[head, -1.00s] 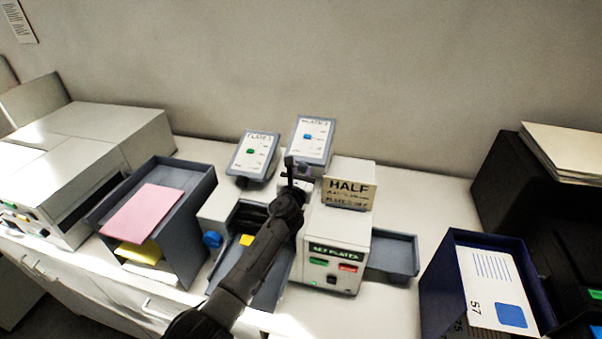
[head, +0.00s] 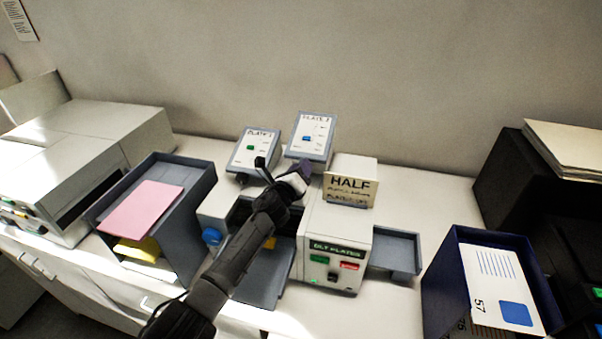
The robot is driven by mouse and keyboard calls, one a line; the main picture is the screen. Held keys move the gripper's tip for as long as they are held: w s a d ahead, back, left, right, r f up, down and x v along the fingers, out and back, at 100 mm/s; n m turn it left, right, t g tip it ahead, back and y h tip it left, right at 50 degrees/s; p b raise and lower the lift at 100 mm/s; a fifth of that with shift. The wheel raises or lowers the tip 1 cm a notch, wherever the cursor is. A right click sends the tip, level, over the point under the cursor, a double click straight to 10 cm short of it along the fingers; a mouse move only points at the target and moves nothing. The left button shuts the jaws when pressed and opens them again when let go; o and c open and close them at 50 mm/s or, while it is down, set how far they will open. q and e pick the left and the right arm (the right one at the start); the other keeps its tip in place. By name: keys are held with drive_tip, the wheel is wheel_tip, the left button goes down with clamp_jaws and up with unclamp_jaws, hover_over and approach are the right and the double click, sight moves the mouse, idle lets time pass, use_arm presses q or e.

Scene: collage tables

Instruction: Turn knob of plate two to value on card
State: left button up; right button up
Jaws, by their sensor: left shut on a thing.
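The plate two panel (head: 318,128) stands tilted at the back of the machine, with a blue marker (head: 306,138) beside a printed scale. My left gripper (head: 283,172) is below it, shut on the knob of plate two, which its fingers mostly hide. The plate one panel (head: 262,141) stands to the left, with a green marker (head: 250,147). The card (head: 350,188) on the machine reads HALF in large letters, with smaller lines about the plates that are hard to read. My right gripper is not in view.
The machine front (head: 335,268) has a green and a red button. A grey tray (head: 400,252) is at its right, a grey bin (head: 190,205) with pink paper at its left. A dark blue bin (head: 440,275) stands further right. My arm covers the machine's middle.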

use_arm(q)
drive_tip(key=shift+f+n+h+b, duration=0.3)
drive_tip(key=shift+n+h+b, duration=0.1)
drive_tip(key=shift+n+b, duration=0.25)
drive_tip(key=n+b, duration=0.1)
drive_tip(key=b, duration=0.1)
drive_tip(key=n+h+b, duration=0.1)
drive_tip(key=n+b, duration=0.1)
drive_tip(key=shift+f+t+h, duration=0.1)
drive_tip(key=shift+t+h, duration=0.2)
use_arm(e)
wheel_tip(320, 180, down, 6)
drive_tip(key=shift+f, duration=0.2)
use_arm(q)
drive_tip(key=n+b, duration=0.3)
drive_tip(key=shift+w+t+h+b, duration=0.1)
drive_tip(key=shift+t+h+b, duration=0.2)
drive_tip(key=shift+h, duration=0.1)
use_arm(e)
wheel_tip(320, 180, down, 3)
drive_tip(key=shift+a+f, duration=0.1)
use_arm(q)
drive_tip(key=shift+n+b, duration=0.25)
drive_tip(key=shift+b, duration=0.05)
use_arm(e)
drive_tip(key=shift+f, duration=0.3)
use_arm(q)
drive_tip(key=shift+r, duration=0.2)
drive_tip(key=o, duration=0.9)
drive_tip(key=shift+a, duration=0.15)
